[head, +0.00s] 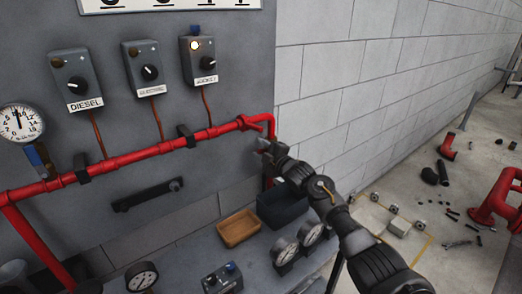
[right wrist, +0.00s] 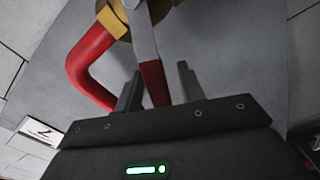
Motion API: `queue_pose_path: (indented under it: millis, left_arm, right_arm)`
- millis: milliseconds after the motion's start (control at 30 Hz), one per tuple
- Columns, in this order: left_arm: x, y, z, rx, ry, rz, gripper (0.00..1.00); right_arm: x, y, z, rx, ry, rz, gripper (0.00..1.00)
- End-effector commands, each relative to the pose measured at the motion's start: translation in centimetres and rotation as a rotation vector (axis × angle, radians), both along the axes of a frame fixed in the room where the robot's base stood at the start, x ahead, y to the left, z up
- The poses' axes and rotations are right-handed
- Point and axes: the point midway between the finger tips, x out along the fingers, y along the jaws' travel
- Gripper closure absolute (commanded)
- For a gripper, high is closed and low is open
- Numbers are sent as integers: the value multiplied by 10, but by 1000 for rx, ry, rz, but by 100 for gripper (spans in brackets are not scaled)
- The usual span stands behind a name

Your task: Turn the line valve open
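In the right wrist view, the line valve has a brass body (right wrist: 115,18) on a red pipe (right wrist: 85,65). Its lever (right wrist: 145,40) is grey metal with a red end sleeve (right wrist: 154,82). My right gripper (right wrist: 158,85) is open, with the red sleeve between its two fingers and a visible gap on the right side. In the head view, my right gripper (head: 264,146) is at the right end of the red wall pipe (head: 150,151) and hides much of the valve there. My left gripper is not in view.
Control boxes (head: 75,80) and a round gauge (head: 20,122) are on the grey panel. A wooden tray (head: 239,228), dark bin (head: 283,207) and loose gauges (head: 285,252) sit on the bench below. Red pipe parts (head: 447,147) lie on the floor at right.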

Motion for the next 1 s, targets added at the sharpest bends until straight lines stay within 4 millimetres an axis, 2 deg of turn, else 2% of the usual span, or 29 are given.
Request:
queue_pose_path:
  millis: [133, 433, 767, 1000]
  left_arm:
    - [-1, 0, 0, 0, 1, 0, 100]
    - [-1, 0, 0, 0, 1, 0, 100]
    - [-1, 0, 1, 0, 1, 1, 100]
    - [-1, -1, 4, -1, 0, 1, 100]
  right_arm:
    - [0, 0, 0, 0, 0, 0, 62]
    - [0, 0, 0, 0, 0, -1, 100]
    - [0, -1, 1, 7, 6, -1, 100]
    - [2, -3, 8, 78, 57, -1, 100]
